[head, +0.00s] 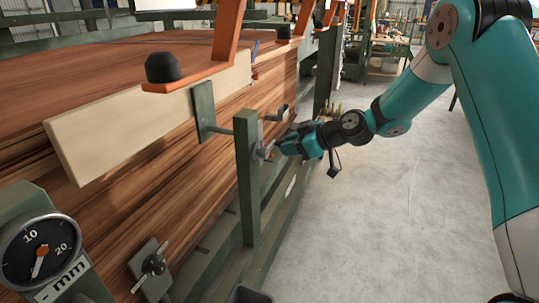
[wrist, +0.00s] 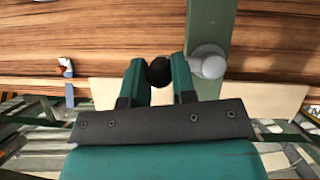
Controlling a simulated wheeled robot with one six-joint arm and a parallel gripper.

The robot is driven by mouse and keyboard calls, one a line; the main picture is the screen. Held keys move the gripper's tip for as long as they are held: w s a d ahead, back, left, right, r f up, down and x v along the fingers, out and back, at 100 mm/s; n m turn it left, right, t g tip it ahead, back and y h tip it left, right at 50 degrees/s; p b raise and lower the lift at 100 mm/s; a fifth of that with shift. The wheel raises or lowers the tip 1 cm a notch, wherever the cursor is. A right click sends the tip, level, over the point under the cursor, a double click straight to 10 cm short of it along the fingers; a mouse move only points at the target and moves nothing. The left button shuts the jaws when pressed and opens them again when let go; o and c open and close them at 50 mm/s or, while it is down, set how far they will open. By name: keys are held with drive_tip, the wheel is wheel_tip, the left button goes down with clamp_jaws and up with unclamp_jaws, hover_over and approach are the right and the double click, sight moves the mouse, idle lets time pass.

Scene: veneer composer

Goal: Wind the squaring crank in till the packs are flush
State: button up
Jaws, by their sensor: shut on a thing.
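The veneer packs (head: 190,160) form a broad brown stack on the left, with layered edges. A squaring pad (head: 203,108) stands upright against a pale board on the stack's side. Its rod runs back to a green post (head: 247,195). The crank (head: 265,151) is on the post's near-right side, partly hidden by my gripper (head: 281,148). In the wrist view my gripper (wrist: 159,82) is shut on the crank's black knob (wrist: 159,70), between both fingers. A pale round hub (wrist: 208,62) sits just right of the fingers, against the green post.
A dial gauge (head: 40,252) marked in mm stands at lower left; its pointer angles downward. Orange arms with black knobs (head: 163,67) reach over the stack. A second crank (head: 278,113) lies farther along. Open concrete floor (head: 400,210) lies right of the frame.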

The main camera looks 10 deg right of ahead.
drive_tip(key=shift+r, duration=0.1)
drive_tip(key=o, duration=0.6)
drive_tip(key=shift+f+b, duration=0.35)
drive_tip(key=shift+b, duration=0.1)
drive_tip(key=shift+a, duration=0.1)
drive_tip(key=c, duration=0.6)
